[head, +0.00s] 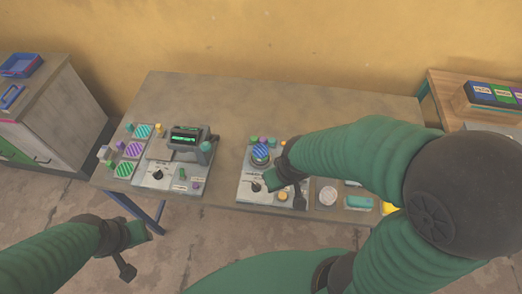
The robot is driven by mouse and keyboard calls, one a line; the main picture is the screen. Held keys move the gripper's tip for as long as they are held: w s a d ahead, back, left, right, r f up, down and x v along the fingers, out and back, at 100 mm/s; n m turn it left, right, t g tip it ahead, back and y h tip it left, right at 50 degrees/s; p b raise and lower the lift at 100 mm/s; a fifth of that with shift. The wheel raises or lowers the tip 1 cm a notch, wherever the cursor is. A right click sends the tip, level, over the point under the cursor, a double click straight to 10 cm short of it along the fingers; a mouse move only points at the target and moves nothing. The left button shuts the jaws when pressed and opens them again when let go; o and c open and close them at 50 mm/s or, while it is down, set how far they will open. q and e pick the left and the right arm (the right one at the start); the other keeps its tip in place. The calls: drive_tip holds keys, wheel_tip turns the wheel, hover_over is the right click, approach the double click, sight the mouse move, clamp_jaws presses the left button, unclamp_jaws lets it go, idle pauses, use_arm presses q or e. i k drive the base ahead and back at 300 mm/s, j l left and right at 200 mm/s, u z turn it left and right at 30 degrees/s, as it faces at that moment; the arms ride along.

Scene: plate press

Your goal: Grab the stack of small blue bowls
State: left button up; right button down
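A small round blue-striped piece (261,151), which looks like the blue bowls, sits at the upper part of the right-hand white panel on the table. How many are stacked cannot be told. My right gripper (285,193) is just right of and in front of it, over the same panel, with its fingers apart and nothing seen between them.
The table (222,99) is bare along its back. A cabinet (45,110) stands at left. A wooden side table (445,92) with coloured boxes is at right.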

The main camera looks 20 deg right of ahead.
sight(260, 151)
drive_tip(key=i+j+z, duration=0.2)
drive_tip(key=i+j, duration=0.15)
drive_tip(key=i+j+z, duration=0.2)
drive_tip(key=i+j, duration=0.15)
drive_tip(key=j, duration=0.3)
drive_tip(key=z, duration=1.8)
